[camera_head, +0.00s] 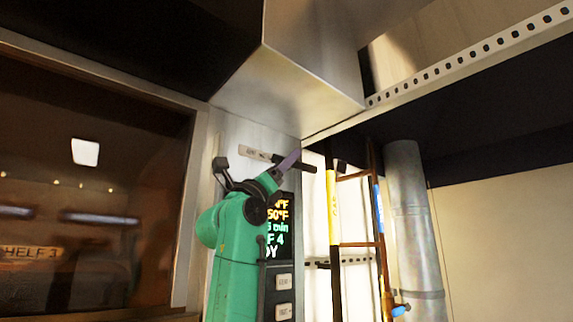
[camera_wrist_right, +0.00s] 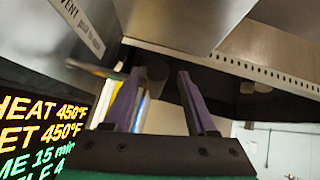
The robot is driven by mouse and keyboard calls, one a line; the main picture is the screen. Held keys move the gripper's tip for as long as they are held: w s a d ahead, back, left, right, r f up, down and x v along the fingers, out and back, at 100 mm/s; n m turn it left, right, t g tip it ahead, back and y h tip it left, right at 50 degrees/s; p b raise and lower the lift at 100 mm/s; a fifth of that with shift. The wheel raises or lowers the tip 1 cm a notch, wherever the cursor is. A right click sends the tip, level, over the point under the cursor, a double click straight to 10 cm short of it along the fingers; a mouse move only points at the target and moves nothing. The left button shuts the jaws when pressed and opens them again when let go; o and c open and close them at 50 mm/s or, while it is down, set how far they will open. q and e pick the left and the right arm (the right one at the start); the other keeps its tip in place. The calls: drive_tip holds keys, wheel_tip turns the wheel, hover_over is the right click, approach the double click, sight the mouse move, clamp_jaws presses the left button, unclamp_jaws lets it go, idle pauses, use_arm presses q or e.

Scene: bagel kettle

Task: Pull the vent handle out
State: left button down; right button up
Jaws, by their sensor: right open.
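The vent handle (camera_head: 307,168) is a thin rod with a black grip, sticking out to the right beside a label plate at the top of the oven's control panel. In the right wrist view its dark grip (camera_wrist_right: 157,70) shows between and beyond the two purple fingers, with a pale rod running left behind the left finger. My right gripper (camera_head: 291,160) is open, its fingers pointing up at the handle; one finger overlaps the handle in the head view. The wrist view shows both fingers apart (camera_wrist_right: 155,88). I cannot tell whether they touch the grip. My left gripper is not in view.
A metal hood (camera_head: 300,85) hangs just above the handle. The lit control display (camera_head: 278,225) is behind my right arm, and the dark oven window (camera_head: 90,180) is left.

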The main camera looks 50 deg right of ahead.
drive_tip(key=b+v, duration=0.7)
drive_tip(key=v, duration=0.6)
drive_tip(key=shift+a+f, duration=0.15)
drive_tip(key=shift+f, duration=0.1)
drive_tip(key=shift+s, duration=0.1)
